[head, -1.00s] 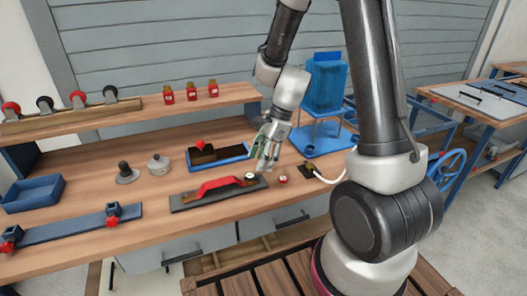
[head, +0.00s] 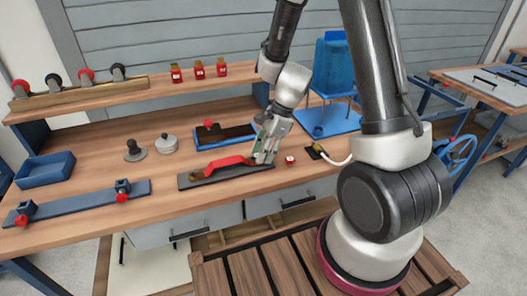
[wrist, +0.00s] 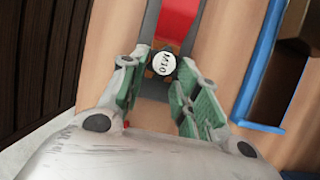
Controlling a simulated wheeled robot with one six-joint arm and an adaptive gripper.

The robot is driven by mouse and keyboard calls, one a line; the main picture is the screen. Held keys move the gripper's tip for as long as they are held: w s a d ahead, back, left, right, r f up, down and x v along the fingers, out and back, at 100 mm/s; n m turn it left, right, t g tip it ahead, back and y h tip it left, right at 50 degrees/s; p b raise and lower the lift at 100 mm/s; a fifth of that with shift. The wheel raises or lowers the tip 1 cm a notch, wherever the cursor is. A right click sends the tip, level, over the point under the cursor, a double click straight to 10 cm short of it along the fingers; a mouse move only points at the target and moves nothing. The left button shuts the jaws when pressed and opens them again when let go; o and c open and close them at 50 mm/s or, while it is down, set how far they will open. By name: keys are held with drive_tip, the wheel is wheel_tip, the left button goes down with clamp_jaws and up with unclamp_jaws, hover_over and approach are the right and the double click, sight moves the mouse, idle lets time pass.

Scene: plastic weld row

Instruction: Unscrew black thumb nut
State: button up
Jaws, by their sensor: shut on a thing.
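The black thumb nut (wrist: 164,65) shows in the wrist view with a round white top marked M10, at the end of a red handle-like piece (wrist: 178,22). My gripper (head: 265,155) is lowered over the right end of this red piece (head: 226,163), and its green-padded fingers are shut on the nut's sides. In the head view the fingers hide the nut. The red piece lies on a dark flat plate (head: 196,182) on the bench. How far the nut is threaded on cannot be seen.
A blue tray with a dark block (head: 226,137) lies just behind the plate. A small red knob (head: 290,160) sits to the right. A blue stand (head: 335,121) is at back right, and a blue clamp bar (head: 75,203) at front left.

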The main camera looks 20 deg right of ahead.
drive_tip(key=n, duration=0.2)
drive_tip(key=n+g, duration=0.1)
drive_tip(key=shift+w+a, duration=0.2)
drive_tip(key=shift+w, duration=0.05)
drive_tip(key=n, duration=0.1)
drive_tip(key=n+g, duration=0.1)
drive_tip(key=n, duration=0.2)
drive_tip(key=shift+w+a+g+h, duration=0.2)
drive_tip(key=shift+a+g+h, duration=0.1)
drive_tip(key=shift+g+h, duration=0.1)
drive_tip(key=n, duration=0.2)
drive_tip(key=n+g+h, duration=0.1)
drive_tip(key=shift+w+a+n, duration=0.15)
drive_tip(key=shift+a+n, duration=0.1)
drive_tip(key=shift+n, duration=0.15)
drive_tip(key=n, duration=0.2)
drive_tip(key=n+h, duration=0.1)
drive_tip(key=shift+w+a+g, duration=0.1)
drive_tip(key=shift+a+g, duration=0.15)
drive_tip(key=shift+g, duration=0.05)
drive_tip(key=n, duration=0.2)
drive_tip(key=n+h, duration=0.1)
drive_tip(key=n, duration=0.1)
drive_tip(key=n+h, duration=0.1)
drive_tip(key=shift+w+a+n, duration=0.15)
drive_tip(key=shift+w+n, duration=0.15)
drive_tip(key=shift+n, duration=0.1)
drive_tip(key=o, duration=0.9)
drive_tip(key=shift+w, duration=0.1)
drive_tip(key=shift+o, duration=0.2)
